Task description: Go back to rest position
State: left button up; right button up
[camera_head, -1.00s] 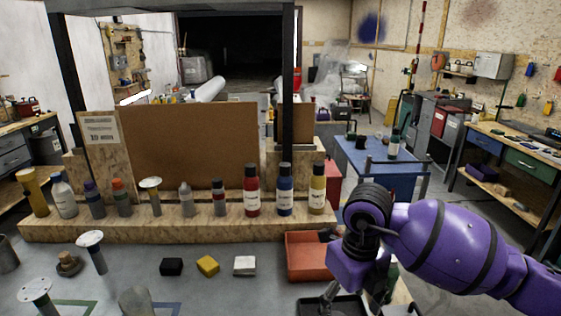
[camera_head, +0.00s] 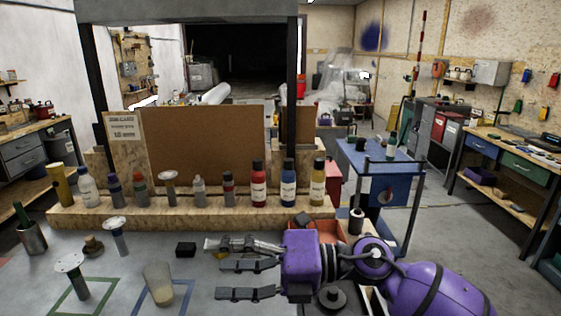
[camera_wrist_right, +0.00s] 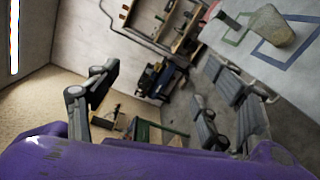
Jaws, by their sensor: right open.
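My right gripper (camera_head: 245,268) reaches in from the right in the head view, with its fingers pointing left over the table (camera_head: 205,290). Its fingers are spread and nothing shows between them. The right wrist view shows the open fingers (camera_wrist_right: 150,110) with the room behind them and the table's corner at upper right. The purple arm hides part of the red tray (camera_head: 328,226) and most of the yellow block. My left gripper is not in view.
Several bottles stand on the wooden ledge (camera_head: 120,216), including a red one (camera_head: 258,188). A black block (camera_head: 186,250), a tan cup (camera_head: 158,285) and a round-topped post (camera_head: 75,275) stand on the table's left part. A blue cart (camera_head: 385,180) is behind my arm.

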jog(key=w+d+f+m+t+y, duration=0.1)
jog(key=w+d+m+t, duration=0.55)
jog(key=m+t, duration=0.5)
jog(key=d+f+m+t+h, duration=0.1)
jog(key=d+f+m+h, duration=0.3)
jog(key=f+m, duration=0.2)
jog(key=d+f+m+t+h, duration=0.1)
jog(key=d+f+m+h, duration=0.3)
jog(key=f+m, duration=0.2)
jog(key=d+f+m+t+h, duration=0.2)
jog(key=d+f+m+h, duration=0.3)
jog(key=f, duration=0.4)
jog(key=shift+s+d+m, duration=0.1)
jog(key=shift+s+m, duration=0.05)
jog(key=shift+m, duration=0.3)
jog(key=s+d+f+m+g+h, duration=0.2)
jog(key=s+d+f+m+g, duration=0.1)
jog(key=s+f, duration=0.9)
jog(key=s+d+f+m+g+h+p, duration=0.1)
jog(key=s+d+f+m+g+h, duration=0.2)
jog(key=s+f, duration=0.9)
jog(key=s+d+m+g, duration=0.1)
jog(key=s+d+m, duration=0.2)
jog(key=s, duration=0.3)
jog(key=shift+s, duration=0.25)
jog(key=shift+d, duration=0.1)
